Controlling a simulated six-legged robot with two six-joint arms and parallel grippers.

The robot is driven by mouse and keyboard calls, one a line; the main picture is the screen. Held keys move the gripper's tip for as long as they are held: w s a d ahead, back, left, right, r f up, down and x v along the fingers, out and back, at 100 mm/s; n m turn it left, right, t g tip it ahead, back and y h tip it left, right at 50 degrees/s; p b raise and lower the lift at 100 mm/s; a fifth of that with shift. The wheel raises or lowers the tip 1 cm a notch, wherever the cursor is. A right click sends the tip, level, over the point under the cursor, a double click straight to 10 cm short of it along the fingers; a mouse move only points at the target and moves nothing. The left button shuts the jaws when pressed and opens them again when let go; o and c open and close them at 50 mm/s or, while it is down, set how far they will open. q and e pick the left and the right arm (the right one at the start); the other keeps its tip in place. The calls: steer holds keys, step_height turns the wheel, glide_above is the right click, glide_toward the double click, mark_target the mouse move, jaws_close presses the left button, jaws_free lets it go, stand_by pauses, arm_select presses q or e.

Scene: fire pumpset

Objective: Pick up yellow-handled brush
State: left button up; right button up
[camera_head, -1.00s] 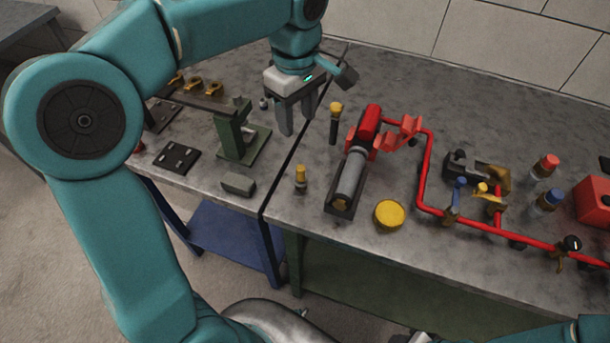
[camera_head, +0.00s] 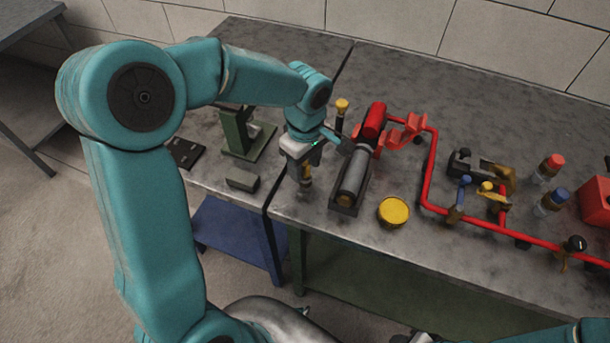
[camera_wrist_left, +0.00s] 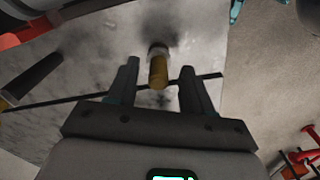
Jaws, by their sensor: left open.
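A small yellow-handled piece, which looks like the brush (camera_head: 307,171), stands near the left edge of the right-hand table, partly hidden by my gripper. In the left wrist view, its yellow handle (camera_wrist_left: 158,72) with a grey collar lies in the gap between the fingers. My left gripper (camera_head: 300,184) points down over it in the head view, with its fingers open (camera_wrist_left: 157,88). I see clearance on both sides of the handle, so it is not gripped. My right gripper does not show.
A taller black piece with a yellow top (camera_head: 341,107) stands behind. A red and grey cylinder (camera_head: 356,170) on a dark base is close on the right, with a yellow round tin (camera_head: 394,211) beyond. Red piping (camera_head: 430,170) and a green stand (camera_head: 240,135) flank the area.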

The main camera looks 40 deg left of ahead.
mark_target(305, 163)
arm_select(q)
steer(key=shift+w+f, duration=0.1)
steer(key=shift+w, duration=0.05)
steer(key=c, duration=0.4)
jaws_close()
step_height(305, 163, up, 20)
steer(key=p, duration=0.1)
